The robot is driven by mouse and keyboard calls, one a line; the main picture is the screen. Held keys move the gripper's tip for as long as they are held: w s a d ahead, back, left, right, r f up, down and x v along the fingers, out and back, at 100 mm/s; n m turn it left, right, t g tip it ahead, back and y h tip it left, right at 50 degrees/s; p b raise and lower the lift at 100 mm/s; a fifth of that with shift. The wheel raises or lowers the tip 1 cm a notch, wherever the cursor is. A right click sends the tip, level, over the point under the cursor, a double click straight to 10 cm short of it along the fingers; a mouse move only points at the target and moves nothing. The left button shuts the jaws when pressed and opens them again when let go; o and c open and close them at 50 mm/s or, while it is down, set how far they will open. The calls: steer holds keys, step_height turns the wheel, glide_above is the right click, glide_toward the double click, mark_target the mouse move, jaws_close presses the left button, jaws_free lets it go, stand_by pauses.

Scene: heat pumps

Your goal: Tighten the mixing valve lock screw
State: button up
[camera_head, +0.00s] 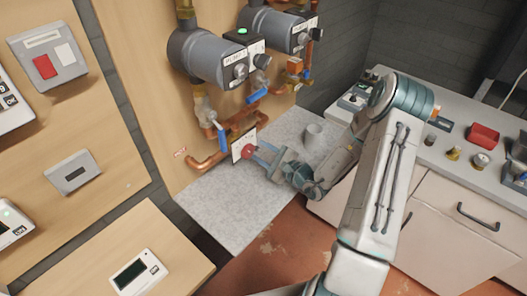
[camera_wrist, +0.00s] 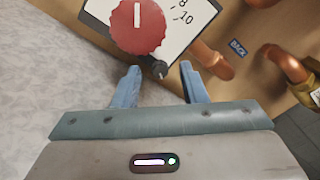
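The mixing valve shows as a red round knob (camera_wrist: 138,25) with a white pointer mark, on a white scale plate (camera_wrist: 188,22) with the numbers 8 and 10. In the head view the red knob (camera_head: 248,151) sits low on the wooden panel. A small dark lock screw (camera_wrist: 160,69) sticks out beside the knob in the wrist view. My gripper (camera_wrist: 160,76) is open, with its blue fingers on either side of the screw and apart from it. In the head view my gripper (camera_head: 263,155) is just right of the knob, and the screw is not distinguishable there.
Copper pipes (camera_wrist: 212,60) run close to the right finger. A blue valve handle (camera_head: 222,138) and two grey pumps (camera_head: 205,55) are above. A cluttered counter (camera_head: 480,185) stands right.

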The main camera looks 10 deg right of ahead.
jaws_close()
steer(key=shift+m, duration=0.3)
steer(key=shift+m+p, duration=0.5)
steer(key=shift+m, duration=2.1)
jaws_free()
